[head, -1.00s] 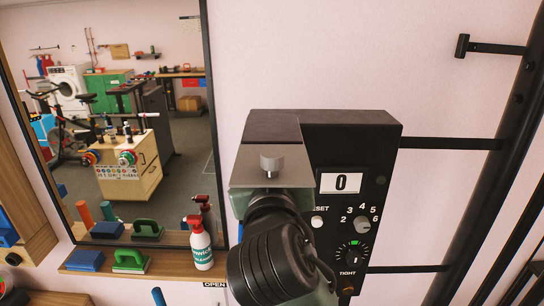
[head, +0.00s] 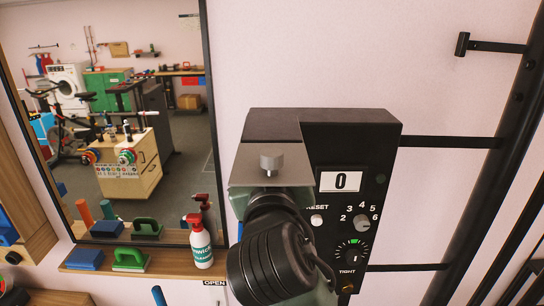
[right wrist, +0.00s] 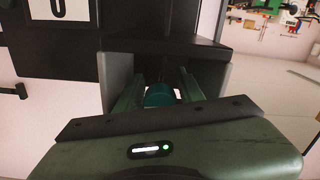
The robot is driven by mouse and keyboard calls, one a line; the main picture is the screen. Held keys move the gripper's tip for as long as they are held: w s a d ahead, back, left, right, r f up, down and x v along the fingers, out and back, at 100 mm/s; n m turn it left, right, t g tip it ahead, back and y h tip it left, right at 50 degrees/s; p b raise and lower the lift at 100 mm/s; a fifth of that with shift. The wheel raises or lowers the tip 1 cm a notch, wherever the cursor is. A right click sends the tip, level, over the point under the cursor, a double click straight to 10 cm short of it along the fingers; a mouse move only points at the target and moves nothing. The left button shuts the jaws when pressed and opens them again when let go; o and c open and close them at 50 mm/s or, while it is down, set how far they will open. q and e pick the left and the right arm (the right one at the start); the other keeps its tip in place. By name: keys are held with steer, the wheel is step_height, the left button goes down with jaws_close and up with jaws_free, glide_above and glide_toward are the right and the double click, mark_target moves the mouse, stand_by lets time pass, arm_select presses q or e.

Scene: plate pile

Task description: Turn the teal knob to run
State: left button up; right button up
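The teal knob (right wrist: 160,95) shows in the right wrist view, between the two green fingers of my right gripper (right wrist: 162,88). The fingers stand on either side of it. A thin pale gap seems to show on its right side, so the fingers look apart around it; contact is hard to judge. In the head view my right wrist and arm cover the left part of the black control panel (head: 382,160) and hide the knob and the fingertips. The panel's counter (head: 341,181) reads 0. My left gripper is not in view.
The panel also carries a white reset button (head: 317,220), a numbered selector (head: 362,222) and a dial marked tight (head: 352,251). Black bars (head: 450,143) run from it to a dark post at right.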

steer(key=shift+s, duration=0.15)
steer(key=s, duration=0.7)
steer(key=shift+s, duration=0.3)
steer(key=shift+f, duration=0.1)
